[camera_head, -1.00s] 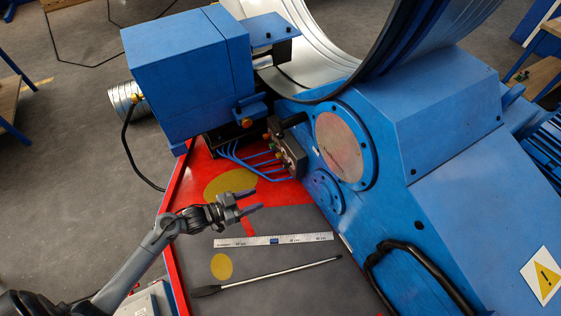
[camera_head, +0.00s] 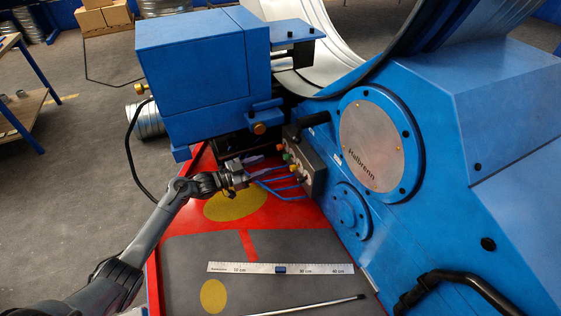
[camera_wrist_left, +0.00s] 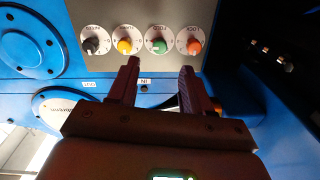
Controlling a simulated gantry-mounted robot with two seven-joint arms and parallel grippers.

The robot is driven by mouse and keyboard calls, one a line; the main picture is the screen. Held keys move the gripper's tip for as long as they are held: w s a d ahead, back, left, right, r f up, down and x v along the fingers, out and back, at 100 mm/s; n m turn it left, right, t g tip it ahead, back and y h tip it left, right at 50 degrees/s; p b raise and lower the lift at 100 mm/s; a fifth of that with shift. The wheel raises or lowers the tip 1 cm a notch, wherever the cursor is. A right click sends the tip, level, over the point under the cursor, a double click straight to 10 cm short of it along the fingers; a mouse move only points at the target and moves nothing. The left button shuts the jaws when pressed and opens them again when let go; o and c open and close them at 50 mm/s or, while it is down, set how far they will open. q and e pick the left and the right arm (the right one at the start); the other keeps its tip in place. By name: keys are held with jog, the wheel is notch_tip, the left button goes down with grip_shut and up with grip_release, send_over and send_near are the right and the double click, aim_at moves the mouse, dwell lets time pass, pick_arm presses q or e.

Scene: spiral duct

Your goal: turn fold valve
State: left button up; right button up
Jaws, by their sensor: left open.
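The valve panel (camera_head: 308,165) is a dark block with a row of small coloured knobs, fixed against the blue machine. In the left wrist view the panel shows black, yellow (camera_wrist_left: 124,46), green (camera_wrist_left: 158,46) and orange-red (camera_wrist_left: 194,46) knobs on white dials. The green knob's label appears upside down and seems to read FOLD. My left gripper (camera_head: 256,167) is open and empty, just left of the panel. In the left wrist view its fingertips (camera_wrist_left: 159,66) point toward the panel, with the green knob between their lines; no contact is visible. My right gripper is not in view.
Blue hoses (camera_head: 280,185) run to the panel beside my gripper. A large blue box (camera_head: 195,80) stands above and behind. A black-handled lever (camera_head: 315,120) sticks out above the panel. A ruler (camera_head: 240,267) and a metal rod (camera_head: 325,306) lie on the platform in front.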

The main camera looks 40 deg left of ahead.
aim_at(288, 156)
pick_arm(q)
jog(key=b+x, duration=0.1)
jog(key=x, duration=0.6)
jog(key=shift+w+d, duration=0.2)
jog(key=shift+w, duration=0.15)
grip_shut()
